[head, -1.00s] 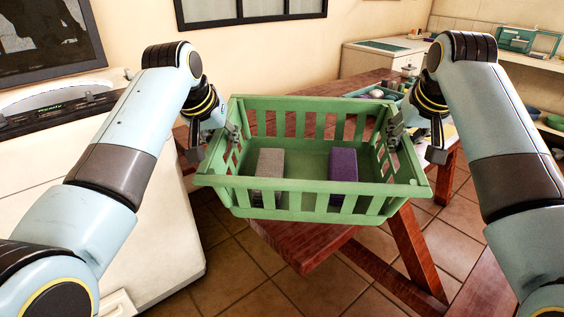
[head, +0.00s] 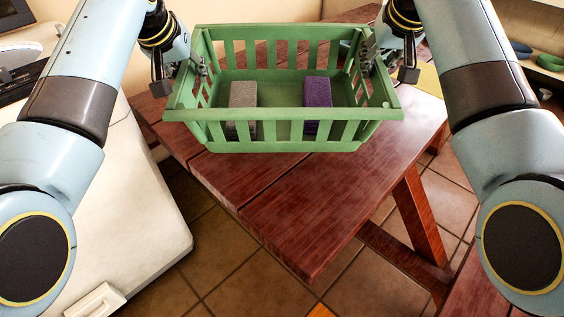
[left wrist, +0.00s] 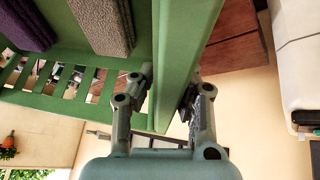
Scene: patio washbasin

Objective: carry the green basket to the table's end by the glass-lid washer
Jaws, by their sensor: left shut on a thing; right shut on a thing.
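The green basket (head: 285,132) is level in the head view, over the near end of the dark red wooden table (head: 310,220). I cannot tell whether its bottom touches the tabletop. A grey block (head: 243,100) and a purple block (head: 317,97) lie inside it. My left gripper (head: 197,67) is shut on the basket's left wall; in the left wrist view its fingers (left wrist: 165,100) straddle the green rim. My right gripper (head: 370,55) is shut on the right wall. The white washer (head: 130,210) stands left of the table; its lid is mostly cut off by the frame and my arm.
A bare stretch of tabletop lies in front of the basket, ending in a corner above the tiled floor (head: 215,255). A red wooden bench (head: 478,285) shows at the lower right. Green and blue bowls (head: 550,62) sit on a shelf at the right.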

